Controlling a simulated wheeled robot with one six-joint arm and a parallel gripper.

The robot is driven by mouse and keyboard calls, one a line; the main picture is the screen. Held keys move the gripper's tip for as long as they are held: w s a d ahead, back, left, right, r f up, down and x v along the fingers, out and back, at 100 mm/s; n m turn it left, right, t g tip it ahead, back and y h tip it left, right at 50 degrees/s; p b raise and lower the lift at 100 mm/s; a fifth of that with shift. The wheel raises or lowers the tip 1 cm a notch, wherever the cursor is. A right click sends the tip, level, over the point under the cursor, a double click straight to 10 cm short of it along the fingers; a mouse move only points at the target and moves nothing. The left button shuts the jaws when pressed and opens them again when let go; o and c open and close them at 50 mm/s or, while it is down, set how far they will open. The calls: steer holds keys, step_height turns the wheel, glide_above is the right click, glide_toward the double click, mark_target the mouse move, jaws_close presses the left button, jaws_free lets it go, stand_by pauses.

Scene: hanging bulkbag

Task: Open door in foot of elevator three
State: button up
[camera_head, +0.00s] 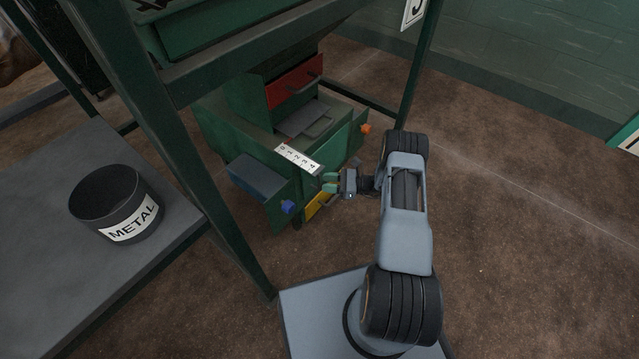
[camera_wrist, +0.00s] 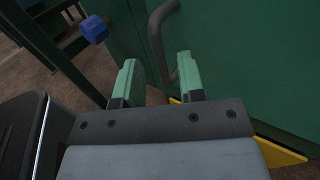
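The green foot of the elevator (camera_head: 215,130) stands under the green frame in the head view. In the wrist view a green panel (camera_wrist: 235,65), which looks like the door, fills the right side. A curved grey handle (camera_wrist: 158,38) stands out from the green surface. My gripper (camera_head: 328,183) is at the front of the foot, below the number strip. Its two pale green fingers (camera_wrist: 160,82) are apart. The lower part of the handle shows between and beyond the fingertips. I cannot tell whether they touch it. The door looks shut, but its edges are mostly hidden.
A blue knob (camera_head: 288,207), an orange knob (camera_head: 365,128) and a yellow piece (camera_head: 317,206) stick out around the foot. A red panel (camera_head: 293,83) is above. A green post (camera_head: 215,215) and a table with a METAL bucket (camera_head: 90,210) stand left. Floor at right is clear.

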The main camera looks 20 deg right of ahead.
mark_target(319, 190)
steer(key=shift+x, duration=1.75)
jaws_close()
